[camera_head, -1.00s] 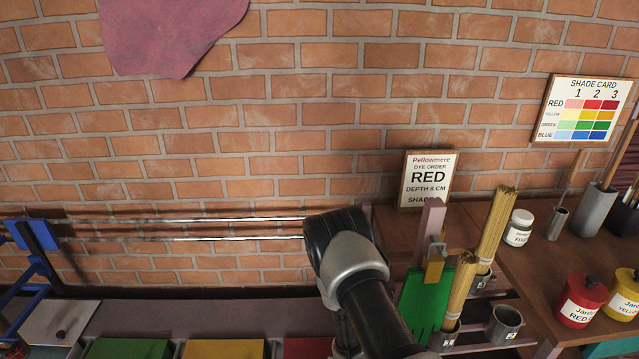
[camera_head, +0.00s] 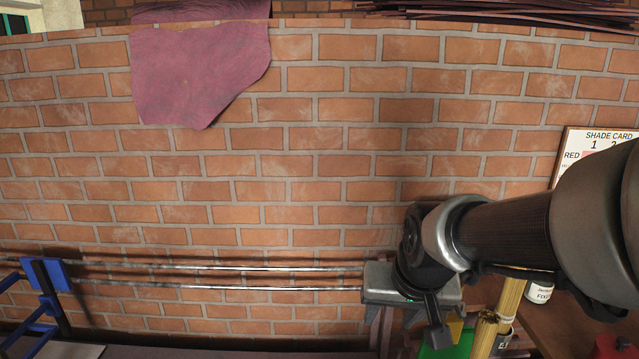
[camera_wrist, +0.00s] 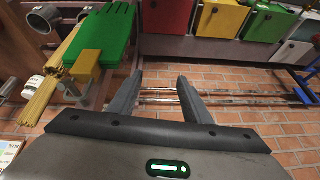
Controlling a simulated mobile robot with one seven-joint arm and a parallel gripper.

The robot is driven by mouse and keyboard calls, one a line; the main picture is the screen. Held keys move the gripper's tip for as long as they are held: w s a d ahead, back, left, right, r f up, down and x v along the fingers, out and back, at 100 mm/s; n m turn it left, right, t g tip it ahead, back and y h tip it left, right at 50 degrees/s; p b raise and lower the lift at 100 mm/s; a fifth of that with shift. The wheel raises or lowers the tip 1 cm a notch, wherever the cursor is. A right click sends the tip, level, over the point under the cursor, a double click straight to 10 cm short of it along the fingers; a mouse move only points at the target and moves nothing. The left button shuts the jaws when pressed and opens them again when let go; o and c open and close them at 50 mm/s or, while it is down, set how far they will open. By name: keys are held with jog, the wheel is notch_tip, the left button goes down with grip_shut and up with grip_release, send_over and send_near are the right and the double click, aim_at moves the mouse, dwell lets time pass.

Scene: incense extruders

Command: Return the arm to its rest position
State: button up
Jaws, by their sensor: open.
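My arm reaches in from the right edge of the head view, bent toward the brick wall, with my gripper (camera_head: 412,335) at its end pointing down. In the wrist view my gripper (camera_wrist: 160,78) shows two fingers spread apart with nothing between them. The fingers appear over the brick wall and the thin metal rails (camera_wrist: 225,97). In the head view the rails (camera_head: 210,277) run leftward from behind the hand. My arm hides much of the right-hand bench.
Green gloves (camera_wrist: 101,36) under a yellow clip (camera_wrist: 86,66) hang close to the fingers. A bundle of thin sticks (camera_wrist: 40,100) stands beyond them. Coloured bins (camera_wrist: 167,15) line the wrist view's top. A blue frame (camera_head: 42,275) is at left.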

jog(key=s+d+r+n, duration=0.15)
jog(key=s+r, duration=0.45)
jog(key=s, duration=0.7)
notch_tip(320, 180, up, 16)
jog(key=p, duration=1.5)
jog(key=shift+d+h+p, duration=0.25)
jog(key=shift+h+p, duration=0.05)
jog(key=shift+w+m, duration=0.1)
jog(key=shift+m, duration=0.15)
